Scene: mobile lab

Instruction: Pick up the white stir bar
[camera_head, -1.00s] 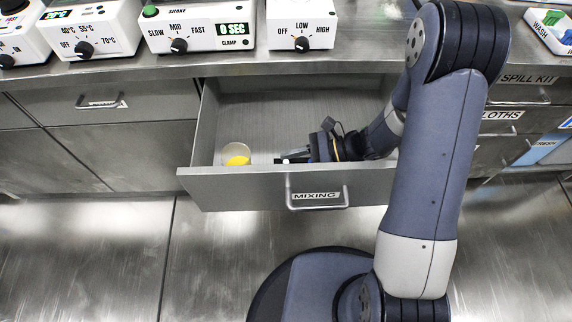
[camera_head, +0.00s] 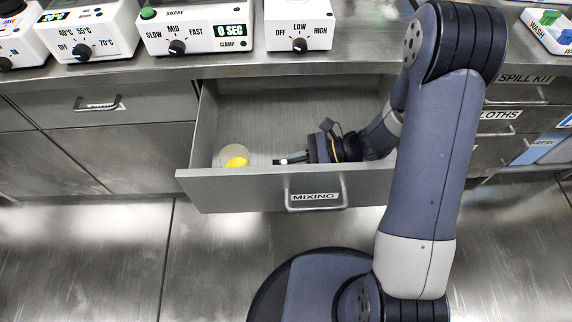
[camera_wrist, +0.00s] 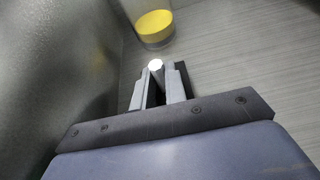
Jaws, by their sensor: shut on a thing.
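The white stir bar (camera_wrist: 155,65) shows as a small white rounded end between my fingertips in the wrist view. In the head view its white tip (camera_head: 284,161) shows at the end of my fingers. My gripper (camera_wrist: 160,82) is shut on it, low inside the open MIXING drawer (camera_head: 230,184). In the head view my gripper (camera_head: 291,159) lies near the drawer's front wall, pointing left. Most of the bar is hidden between the fingers.
A clear round container with yellow contents (camera_head: 235,160) stands in the drawer just left of my fingertips; it also shows in the wrist view (camera_wrist: 154,28). The drawer's front wall is close beside my gripper. The back of the drawer is clear. Devices with knobs (camera_head: 298,28) stand on the counter above.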

